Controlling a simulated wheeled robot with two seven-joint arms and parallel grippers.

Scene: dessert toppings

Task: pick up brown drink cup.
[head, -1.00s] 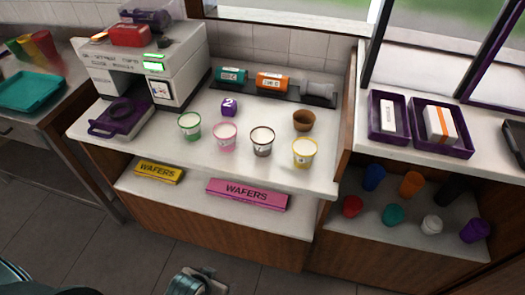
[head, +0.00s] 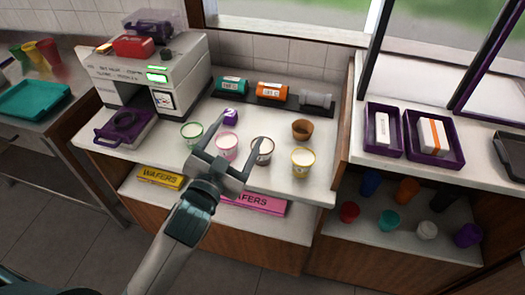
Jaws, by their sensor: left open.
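A white cup with a brown rim (head: 265,157) stands upright on the white counter, with pale contents. A plain brown cup (head: 302,130) stands behind it to the right. My left gripper (head: 236,136) is open and empty, reaching in from below over the counter's front. In the picture its right finger overlaps the brown-rimmed cup's left side. A pink-rimmed cup (head: 227,144) appears between its fingers. I cannot tell whether any finger touches a cup. My right gripper is not in view.
A green-rimmed cup (head: 191,134) and a yellow-rimmed cup (head: 303,164) stand on either side. A machine (head: 160,82) stands at left. Wafer boxes, yellow (head: 160,177) and pink (head: 262,205), lie on the lower shelf.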

